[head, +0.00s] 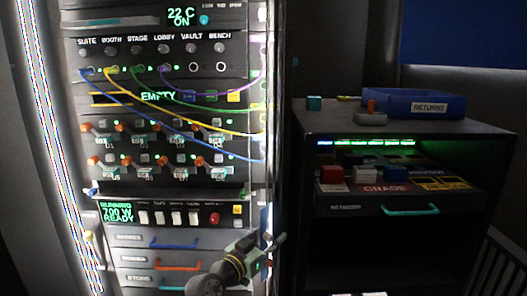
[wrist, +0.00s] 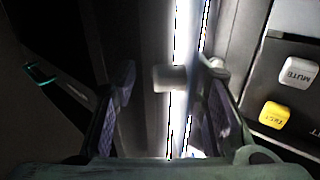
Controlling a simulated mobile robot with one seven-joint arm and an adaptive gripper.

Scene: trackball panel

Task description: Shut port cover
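My gripper (head: 268,244) is at the right edge of the rack, low down, beside the lowest drawers and the panel reading READY. In the wrist view my gripper (wrist: 168,98) is open, with one dark padded finger on each side. A pale, short, knob-like piece (wrist: 170,79) shows between the fingers, beside a bright vertical strip. It appears to lie beyond the fingertips, and I cannot tell whether either finger touches it. No part is clearly recognisable as the port cover; whether the pale piece belongs to it cannot be told.
White MUTE (wrist: 298,72) and yellow TEST (wrist: 276,114) buttons are right of the fingers. The rack carries patch cables (head: 190,98) and drawers with blue (head: 174,243) and orange (head: 176,266) handles. A dark cabinet (head: 345,255) stands at right, with a blue returns tray (head: 385,103) on top.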

